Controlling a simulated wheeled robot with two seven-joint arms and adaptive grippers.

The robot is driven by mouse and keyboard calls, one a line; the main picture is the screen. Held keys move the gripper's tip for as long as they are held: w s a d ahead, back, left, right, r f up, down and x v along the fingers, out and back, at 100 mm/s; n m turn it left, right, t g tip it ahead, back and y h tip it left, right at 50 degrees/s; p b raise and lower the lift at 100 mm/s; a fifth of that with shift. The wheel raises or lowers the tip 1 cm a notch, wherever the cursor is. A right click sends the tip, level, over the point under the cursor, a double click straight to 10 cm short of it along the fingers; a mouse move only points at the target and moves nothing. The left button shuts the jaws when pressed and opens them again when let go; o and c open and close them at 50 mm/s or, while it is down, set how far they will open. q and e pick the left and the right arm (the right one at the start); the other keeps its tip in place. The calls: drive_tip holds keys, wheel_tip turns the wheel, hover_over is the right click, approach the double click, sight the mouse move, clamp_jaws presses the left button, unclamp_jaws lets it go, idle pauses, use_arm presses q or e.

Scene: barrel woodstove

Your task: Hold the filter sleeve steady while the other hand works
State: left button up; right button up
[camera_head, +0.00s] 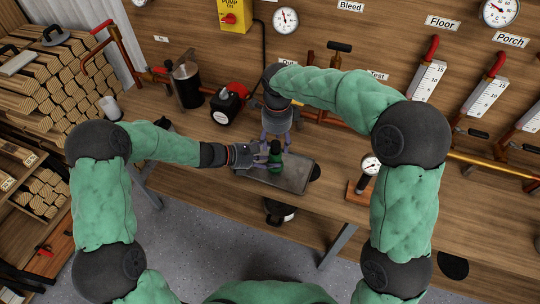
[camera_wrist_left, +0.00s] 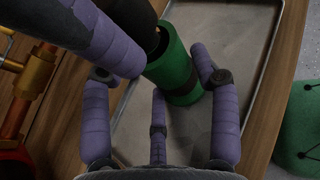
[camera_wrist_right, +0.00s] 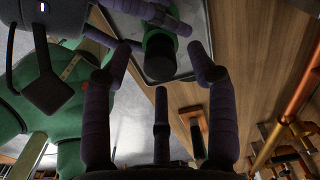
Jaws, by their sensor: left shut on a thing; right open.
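The filter sleeve appears to be the green cylinder (camera_head: 275,151) standing over a grey tray (camera_head: 296,180) on the bench. It also shows in the left wrist view (camera_wrist_left: 176,68) and, with a dark end facing the camera, in the right wrist view (camera_wrist_right: 159,36). My left gripper (camera_head: 264,158) comes in from the left, shut on the sleeve with its purple fingers around it. My right gripper (camera_head: 274,138) points down from above, open, its fingers spread on either side of the sleeve's dark end. Whether they touch the sleeve is hidden.
A red-and-black pump (camera_head: 228,103) and a dark metal canister (camera_head: 187,84) stand behind to the left. Copper pipes and red-handled valves line the back. The bench right of the tray is mostly clear.

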drive_tip(key=shift+f, duration=0.75)
clamp_jaws()
drive_tip(key=shift+r, duration=1.1)
idle(0.8)
wheel_tip(320, 180, up, 9)
idle(2.2)
drive_tip(key=shift+s, duration=0.1)
idle(0.3)
drive_tip(key=shift+r, duration=1.45)
